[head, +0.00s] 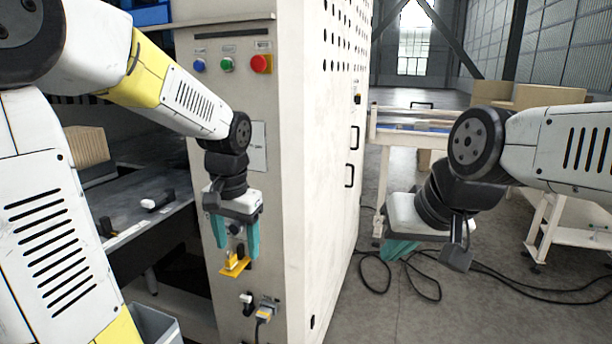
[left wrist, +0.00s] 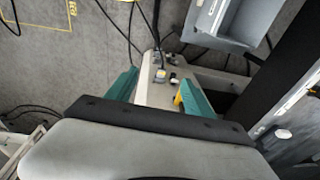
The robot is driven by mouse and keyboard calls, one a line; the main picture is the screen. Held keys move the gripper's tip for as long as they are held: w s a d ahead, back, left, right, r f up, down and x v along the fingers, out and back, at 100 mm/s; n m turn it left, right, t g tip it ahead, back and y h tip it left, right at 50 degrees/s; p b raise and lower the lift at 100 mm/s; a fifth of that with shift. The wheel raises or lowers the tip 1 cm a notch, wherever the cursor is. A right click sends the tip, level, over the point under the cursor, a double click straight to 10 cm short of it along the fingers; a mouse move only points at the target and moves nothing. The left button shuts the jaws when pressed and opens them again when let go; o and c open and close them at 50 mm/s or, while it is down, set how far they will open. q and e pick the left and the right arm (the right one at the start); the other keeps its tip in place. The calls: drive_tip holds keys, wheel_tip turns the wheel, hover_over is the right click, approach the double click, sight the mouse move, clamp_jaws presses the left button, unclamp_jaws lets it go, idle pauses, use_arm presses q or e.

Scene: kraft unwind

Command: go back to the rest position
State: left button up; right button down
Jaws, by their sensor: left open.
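My left gripper (head: 236,243) hangs fingers-down in front of the pale machine cabinet's narrow front panel (head: 268,200). Its two teal fingers stand apart with no object held between them. In the left wrist view the same gripper (left wrist: 160,88) shows its spread fingers at either side. A yellow fitting (head: 236,266) on the panel shows just below and between the fingers in the head view; whether they touch it I cannot tell. My right gripper (head: 402,248) hangs at the right, over the floor; its teal fingers are partly hidden by its own body.
Blue, green and red buttons (head: 261,63) sit high on the panel. A plugged grey connector (head: 266,310) is low on it. A dark shelf (head: 150,215) lies left, a grey bin (head: 157,325) below. Black cables (head: 425,285) cross the floor. A white-framed table (head: 405,135) stands behind.

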use_arm(q)
drive_tip(key=s+r+n+t+h, duration=0.2)
drive_tip(key=s+r, duration=0.4)
drive_tip(key=s, duration=0.5)
drive_tip(key=shift+s+r+n+t+h, duration=0.35)
drive_tip(key=shift+n+t, duration=0.25)
drive_tip(key=shift+t, duration=0.6)
drive_tip(key=shift+d, duration=0.1)
